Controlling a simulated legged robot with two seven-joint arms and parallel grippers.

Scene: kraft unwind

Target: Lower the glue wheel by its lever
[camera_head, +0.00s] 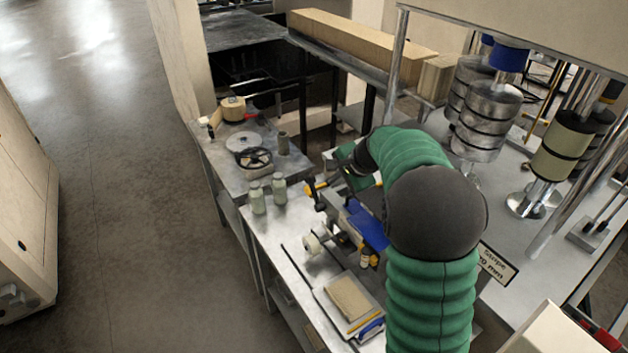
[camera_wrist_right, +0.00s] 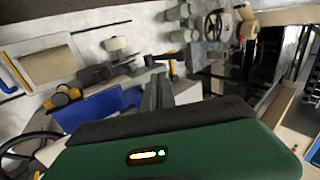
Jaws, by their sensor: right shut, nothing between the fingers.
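My right gripper (camera_head: 338,188) reaches in on its green-sleeved arm over the bench unit, beside the dark lever (camera_head: 313,187) with yellow parts. In the right wrist view its fingers (camera_wrist_right: 158,92) are shut and empty. The lever (camera_wrist_right: 178,65) shows just beyond the fingertips there; whether they touch it I cannot tell. The pale glue wheel (camera_head: 313,244) sits on the near left side of the unit and also shows in the right wrist view (camera_wrist_right: 116,44). A blue part (camera_head: 367,223) of the unit lies behind it, partly hidden by my arm. My left gripper is not in view.
Two pale jars (camera_head: 258,197) stand left of the unit. A clipboard-like tray (camera_head: 349,298) with a brown pad lies in front. A tape roll (camera_head: 233,108) and a spoked handwheel (camera_head: 254,158) are on the far side table. Metal rollers (camera_head: 488,120) stand at the right.

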